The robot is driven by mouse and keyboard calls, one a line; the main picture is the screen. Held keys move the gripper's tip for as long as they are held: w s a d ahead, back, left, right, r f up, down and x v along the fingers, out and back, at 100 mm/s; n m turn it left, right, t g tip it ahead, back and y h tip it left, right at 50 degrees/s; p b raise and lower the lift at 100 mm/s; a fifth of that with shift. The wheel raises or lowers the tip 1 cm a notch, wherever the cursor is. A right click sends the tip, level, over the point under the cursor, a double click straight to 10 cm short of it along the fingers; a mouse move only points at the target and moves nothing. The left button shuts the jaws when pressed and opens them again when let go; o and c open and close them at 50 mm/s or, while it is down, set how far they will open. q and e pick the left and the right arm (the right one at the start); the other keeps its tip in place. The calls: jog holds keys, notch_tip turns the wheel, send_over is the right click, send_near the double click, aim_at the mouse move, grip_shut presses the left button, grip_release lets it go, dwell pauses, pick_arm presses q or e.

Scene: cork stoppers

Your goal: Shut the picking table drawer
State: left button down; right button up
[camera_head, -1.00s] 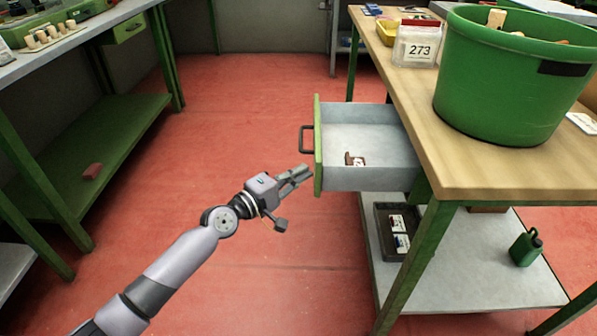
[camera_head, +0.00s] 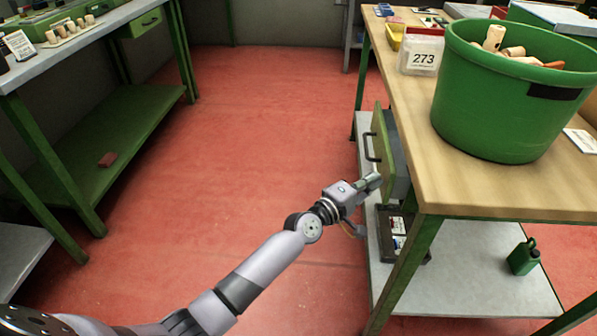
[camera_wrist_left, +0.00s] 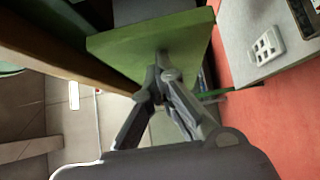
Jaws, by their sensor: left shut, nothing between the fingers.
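The picking table (camera_head: 470,185) stands at the right with a wooden top and green legs. Its drawer (camera_head: 383,140) has a green front and a dark handle (camera_head: 371,148). In the head view the drawer sticks out only a little from under the table top. My left gripper (camera_head: 374,181) is shut and empty, with its tips at the near end of the drawer front. In the left wrist view the gripper tips (camera_wrist_left: 162,62) meet the green drawer front (camera_wrist_left: 150,42), seemingly touching it. The drawer's inside is mostly hidden. My right gripper is not in view.
A large green tub (camera_head: 510,95) of corks and a box marked 273 (camera_head: 420,52) stand on the table top. A dark tray (camera_head: 392,235) and a green can (camera_head: 523,257) are on the lower shelf. The red floor (camera_head: 250,130) to the left is clear.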

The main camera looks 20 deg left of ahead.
pick_arm(q)
jog(key=d, duration=0.1)
jog(key=w+d, duration=0.1)
jog(key=d, duration=0.1)
jog(key=shift+d, duration=0.15)
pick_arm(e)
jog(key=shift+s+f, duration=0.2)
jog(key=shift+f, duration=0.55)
pick_arm(q)
jog(key=shift+r, duration=0.1)
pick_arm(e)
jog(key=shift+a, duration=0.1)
